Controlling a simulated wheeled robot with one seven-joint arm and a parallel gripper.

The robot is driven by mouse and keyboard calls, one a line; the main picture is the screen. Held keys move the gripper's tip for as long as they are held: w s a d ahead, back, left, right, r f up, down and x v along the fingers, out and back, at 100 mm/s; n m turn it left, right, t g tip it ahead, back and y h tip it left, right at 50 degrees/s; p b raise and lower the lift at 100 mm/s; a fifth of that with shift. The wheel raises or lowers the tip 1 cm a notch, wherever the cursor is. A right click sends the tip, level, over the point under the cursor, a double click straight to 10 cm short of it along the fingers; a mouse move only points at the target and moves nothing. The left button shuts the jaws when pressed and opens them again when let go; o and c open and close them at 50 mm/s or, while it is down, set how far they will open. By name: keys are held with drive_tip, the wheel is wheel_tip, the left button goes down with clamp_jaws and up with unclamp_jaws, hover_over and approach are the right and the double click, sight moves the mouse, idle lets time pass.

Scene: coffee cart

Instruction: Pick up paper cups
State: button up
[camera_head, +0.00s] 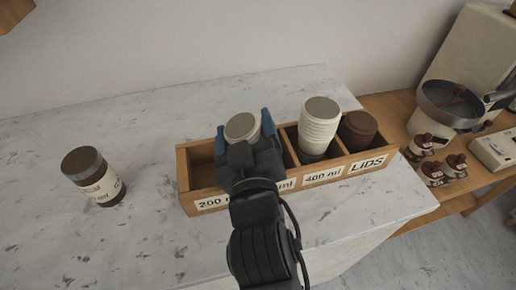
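A wooden organizer box (186,168) stands on the marble counter. The gripper hides the cup's lower part and most of that compartment's label. The leftmost compartment, labelled "200", looks empty.
Brown lids (358,128) fill the "LIDS" compartment. A dark-topped labelled jar (94,178) stands on the counter at left. A coffee grinder (450,105) and several small jars stand on the wooden table at right. The counter between jar and box is clear.

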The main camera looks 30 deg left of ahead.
drive_tip(key=c, duration=1.2)
wheel_tip(320, 180, up, 10)
drive_tip(key=shift+r, duration=0.1)
drive_tip(key=shift+c, duration=0.2)
